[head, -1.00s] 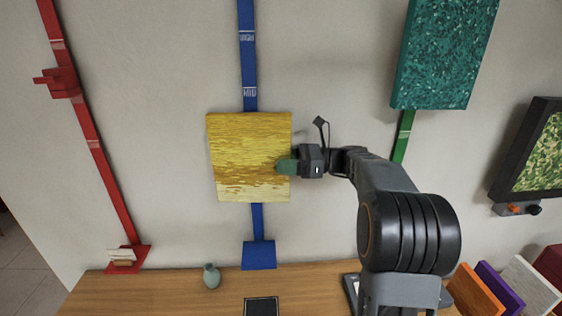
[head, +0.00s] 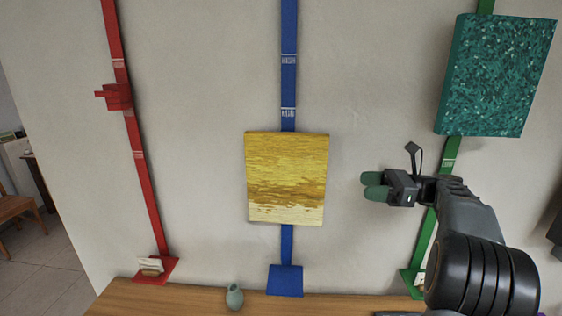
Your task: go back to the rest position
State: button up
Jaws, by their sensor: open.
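My gripper (head: 372,186) is at the right of the head view, in front of the wall. Its two green fingertips are a little apart, with nothing between them. The yellow painting (head: 286,178) hangs on the blue strip (head: 288,85) to the left of my gripper. A clear gap of wall shows between the fingertips and the painting's right edge.
A teal speckled painting (head: 498,75) hangs on a green strip (head: 450,152) at the upper right. A red strip (head: 145,185) with a red bracket (head: 118,97) runs down the left. A small vase (head: 234,296) stands on the wooden surface (head: 190,298) below.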

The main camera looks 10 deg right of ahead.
jog(key=s+a+f+n+g+h, duration=0.1)
jog(key=s+f+n+h, duration=0.15)
jog(key=f+h, duration=0.4)
jog(key=s+a+f+n+h, duration=0.1)
jog(key=a+f+n+h, duration=0.15)
jog(key=f, duration=0.65)
jog(key=s+a+f+n+h, duration=0.1)
jog(key=s+a+n+h, duration=0.3)
jog(key=s+n, duration=0.4)
jog(key=s+a+f+n+h, duration=0.1)
jog(key=s+a+n+h, duration=0.3)
jog(key=s+n, duration=0.3)
jog(key=shift+s+a+n+t, duration=0.4)
jog(key=shift+s+a, duration=0.1)
jog(key=shift+a, duration=0.25)
